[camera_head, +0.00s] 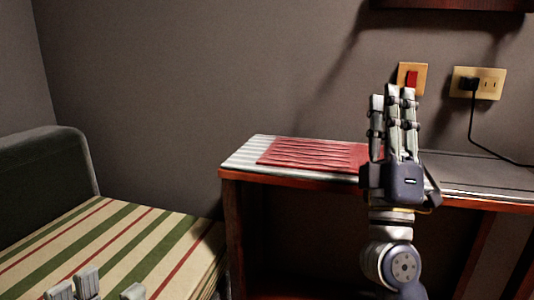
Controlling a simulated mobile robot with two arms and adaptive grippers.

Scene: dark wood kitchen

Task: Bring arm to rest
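My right gripper (393,92) is raised upright in front of the wall, with its grey fingers straight and pointing up. I see it from behind, so the gap between its fingers is hidden. No object shows in it. Its fingertips overlap the lower left part of a wall plate with a red switch (412,79) in the picture; I cannot tell whether they touch it. My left gripper (108,287) shows only as fingertips at the bottom left edge, in front of the striped seat. They are spread apart with nothing between them.
A wooden shelf table (222,173) with a red slatted mat (315,153) stands behind my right arm. A wall socket (488,83) holds a black plug and cable. A striped seat (120,238) with a dark backrest (45,165) is at left. A dark cabinet (455,4) hangs above.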

